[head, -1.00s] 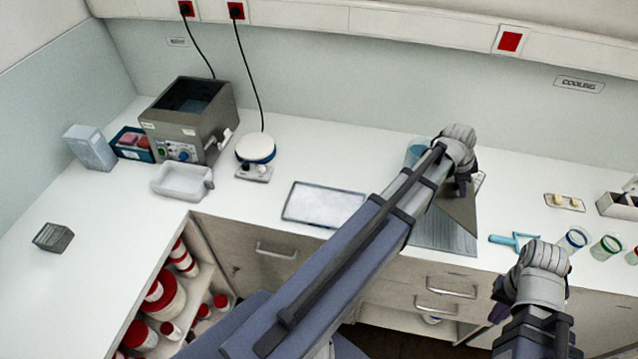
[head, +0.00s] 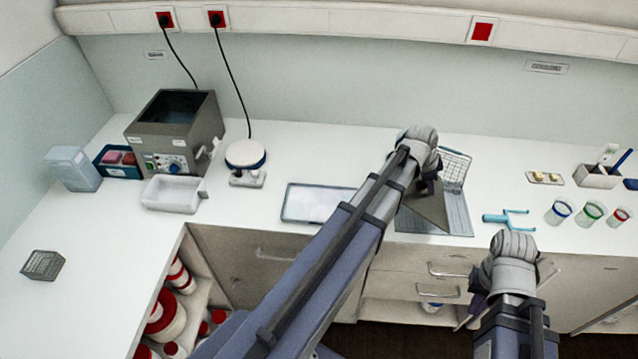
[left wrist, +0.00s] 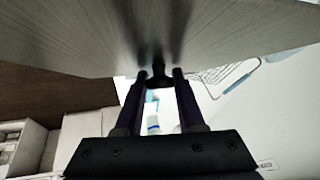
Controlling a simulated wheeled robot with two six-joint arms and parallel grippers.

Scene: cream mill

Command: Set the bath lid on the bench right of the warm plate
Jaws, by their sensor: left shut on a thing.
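The bath lid (head: 422,207) is a thin grey metal sheet, tilted, held by my left gripper (head: 429,188). In the left wrist view the brushed lid (left wrist: 150,35) spans the top of the picture, with the fingers (left wrist: 158,78) shut on its edge or handle. The lid is over the bench around the grey ribbed drain board (head: 459,218); I cannot tell if it touches. A flat pale plate with a dark rim (head: 312,204), apparently the warm plate, lies left of it. My right gripper (head: 482,292) is low in front of the bench; its fingers are unclear.
The open grey water bath (head: 176,135) stands at the back left, near a white tray (head: 171,195) and a round white-topped device (head: 246,157). A wire basket (head: 455,168) is behind the lid. A blue tool (head: 508,219) and several cups (head: 590,212) are to the right.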

